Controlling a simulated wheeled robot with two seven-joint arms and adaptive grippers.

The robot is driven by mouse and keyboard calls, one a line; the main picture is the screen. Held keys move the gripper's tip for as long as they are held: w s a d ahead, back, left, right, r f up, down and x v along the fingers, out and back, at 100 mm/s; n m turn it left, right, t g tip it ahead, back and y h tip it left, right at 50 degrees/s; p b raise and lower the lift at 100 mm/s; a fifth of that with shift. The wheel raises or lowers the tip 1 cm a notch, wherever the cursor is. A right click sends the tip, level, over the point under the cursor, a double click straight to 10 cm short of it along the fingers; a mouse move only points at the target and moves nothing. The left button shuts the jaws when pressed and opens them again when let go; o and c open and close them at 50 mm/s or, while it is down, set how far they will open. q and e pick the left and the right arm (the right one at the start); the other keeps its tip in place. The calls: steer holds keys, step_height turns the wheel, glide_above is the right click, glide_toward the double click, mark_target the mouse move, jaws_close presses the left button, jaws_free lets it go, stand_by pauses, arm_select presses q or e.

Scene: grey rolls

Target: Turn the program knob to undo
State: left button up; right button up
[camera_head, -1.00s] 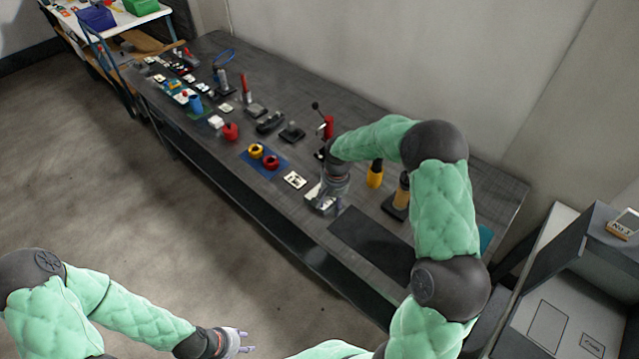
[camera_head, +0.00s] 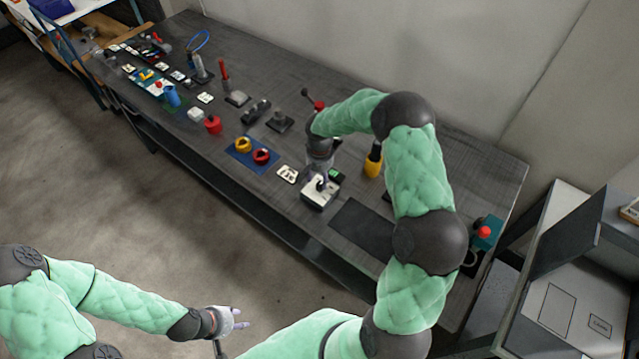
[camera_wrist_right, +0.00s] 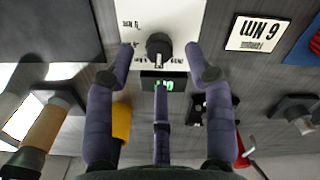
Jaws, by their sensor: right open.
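The program knob (camera_wrist_right: 158,46) is a small dark knob on a white panel (camera_wrist_right: 175,18) with printed marks, at the top middle of the right wrist view. In the head view the panel is the top of a small white box (camera_head: 314,198) on the dark bench; its knob shows small and dark. My right gripper (camera_wrist_right: 160,55) is open, with two fingers apart on either side of the knob and a third below it; I see no clear contact. In the head view my right gripper (camera_head: 320,172) is over the box's back edge. My left gripper (camera_head: 240,318) is open and empty, away from the bench.
A small green-lit display (camera_head: 336,175) is behind the box. A yellow-handled tool (camera_head: 373,162) stands close to my right arm. A dark mat (camera_head: 365,230) leaves free room at the right.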

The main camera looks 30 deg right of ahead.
mark_target(320, 185)
steer(key=shift+f, duration=1.85)
steer(key=shift+c, duration=0.2)
jaws_close()
